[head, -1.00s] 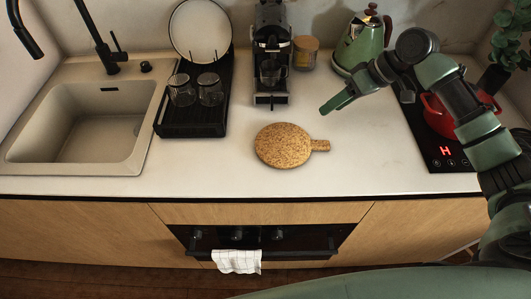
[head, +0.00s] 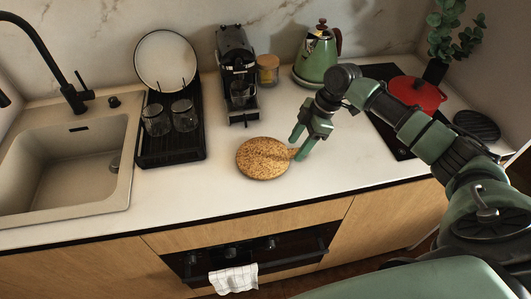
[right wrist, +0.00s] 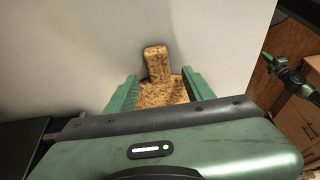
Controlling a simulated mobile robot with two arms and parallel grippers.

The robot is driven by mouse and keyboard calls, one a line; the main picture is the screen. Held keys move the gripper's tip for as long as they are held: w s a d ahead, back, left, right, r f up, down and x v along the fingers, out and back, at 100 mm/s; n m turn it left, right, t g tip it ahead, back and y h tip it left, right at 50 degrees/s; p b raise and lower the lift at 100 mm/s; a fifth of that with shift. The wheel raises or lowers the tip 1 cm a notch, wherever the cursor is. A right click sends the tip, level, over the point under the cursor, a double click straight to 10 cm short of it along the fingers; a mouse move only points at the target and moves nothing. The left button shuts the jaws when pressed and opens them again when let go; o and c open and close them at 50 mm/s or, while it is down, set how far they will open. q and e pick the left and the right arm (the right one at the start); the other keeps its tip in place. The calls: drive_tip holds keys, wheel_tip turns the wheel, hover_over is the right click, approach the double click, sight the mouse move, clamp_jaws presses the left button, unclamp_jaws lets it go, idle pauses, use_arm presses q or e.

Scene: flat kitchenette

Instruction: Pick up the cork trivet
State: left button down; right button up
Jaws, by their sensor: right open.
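The cork trivet (head: 262,159) is a round, speckled brown disc with a short handle, lying flat on the white counter. In the head view my right gripper (head: 297,147) is at its right side, over the handle, with the fingers pointing down. In the right wrist view the trivet (right wrist: 162,94) shows between the two green fingers, with its handle (right wrist: 157,64) beyond the fingertips. The right gripper is open and holds nothing. Part of the handle is hidden by the fingers in the head view.
A black dish rack (head: 171,148) with glasses and a plate stands left of the trivet, beside the sink (head: 60,165). A coffee machine (head: 236,70), a jar (head: 267,70) and a green kettle (head: 318,60) stand behind. A red pot (head: 417,94) is on the hob. The counter around the trivet is clear.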

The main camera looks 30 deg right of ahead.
drive_tip(key=shift+w+a+f, duration=0.1)
drive_tip(key=shift+a+f, duration=0.1)
drive_tip(key=shift+f, duration=0.45)
clamp_jaws()
drive_tip(key=shift+r, duration=0.2)
